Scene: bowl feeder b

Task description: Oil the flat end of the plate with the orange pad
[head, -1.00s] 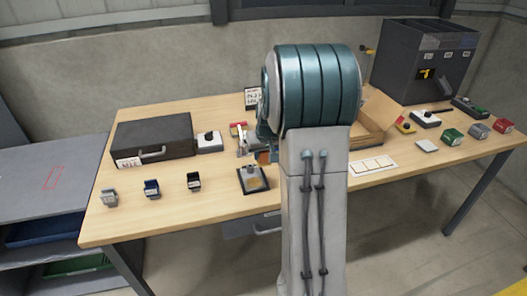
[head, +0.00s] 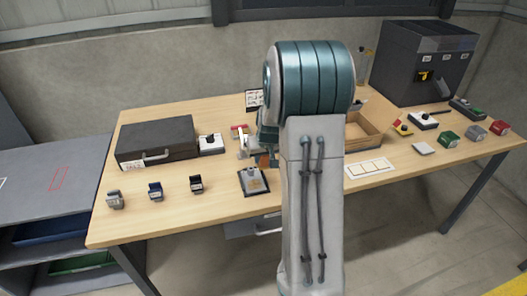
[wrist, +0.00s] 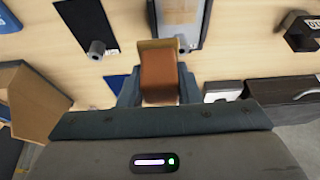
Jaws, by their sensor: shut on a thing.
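My gripper (wrist: 160,88) is shut on an orange-brown pad (wrist: 159,72), held above the table. In the head view the pad (head: 262,161) shows as a small brown patch left of my arm, and most of the gripper is hidden. A dark-edged plate (head: 253,181) with a pale middle and a grey knob lies near the table's front edge, in front of the gripper. In the wrist view what looks like this plate (wrist: 192,22) is at the top, just beyond the pad. I cannot tell whether they touch, nor which end is flat.
A dark case (head: 155,140) stands at the left, with several small blocks (head: 155,191) in front. An open wooden box (head: 368,132) is partly behind my arm. A white card (head: 369,168) and several small devices lie at the right, near a dark bin unit (head: 425,60).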

